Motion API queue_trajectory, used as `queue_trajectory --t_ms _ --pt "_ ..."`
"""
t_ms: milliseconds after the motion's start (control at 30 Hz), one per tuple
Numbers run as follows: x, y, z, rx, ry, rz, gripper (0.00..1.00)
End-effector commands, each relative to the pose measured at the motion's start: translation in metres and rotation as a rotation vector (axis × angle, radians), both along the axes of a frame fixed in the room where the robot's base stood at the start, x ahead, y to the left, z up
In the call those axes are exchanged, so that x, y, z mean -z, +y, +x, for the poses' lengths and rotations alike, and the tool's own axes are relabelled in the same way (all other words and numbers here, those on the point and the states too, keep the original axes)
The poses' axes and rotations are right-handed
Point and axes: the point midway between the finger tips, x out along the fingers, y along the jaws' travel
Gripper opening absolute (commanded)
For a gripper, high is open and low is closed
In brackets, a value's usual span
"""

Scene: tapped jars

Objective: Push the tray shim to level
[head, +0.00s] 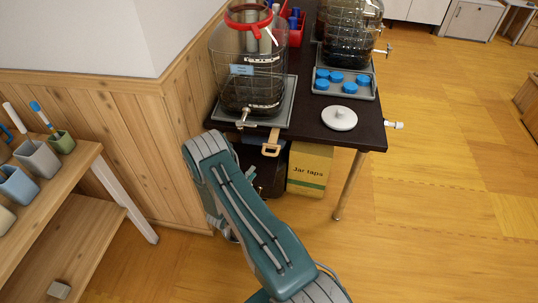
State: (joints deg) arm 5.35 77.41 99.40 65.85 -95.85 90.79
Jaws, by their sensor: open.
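A tan wooden shim (272,143) with a looped end sticks out from the front edge of the grey tray (287,112), near its right corner. The tray lies on the dark table and carries a large clear jar (247,75) with a metal tap at its front and a red ring at its top. How far the shim reaches under the tray is hidden. My teal arm rises in front of the table's left end and folds back down at its elbow, left of the shim.
A second jar (349,30) stands further back on the dark table (310,125). A tray of blue caps (343,84) and a white lid (339,118) are to the right. A cardboard box (309,168) stands below. A wooden shelf (75,205) with cups is left. Floor at right is clear.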

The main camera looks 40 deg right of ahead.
Motion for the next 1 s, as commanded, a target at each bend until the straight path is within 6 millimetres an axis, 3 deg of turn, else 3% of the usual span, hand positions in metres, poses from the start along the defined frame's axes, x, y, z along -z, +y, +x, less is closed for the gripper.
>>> queue_trajectory --t_ms 233,700,1000 --pt "0.004 -0.013 -0.005 0.018 -0.016 -0.026 0.54" --pt "-0.009 -0.089 0.020 0.016 -0.015 -0.025 0.54" --pt "-0.011 -0.102 0.025 0.013 -0.013 -0.024 0.54"
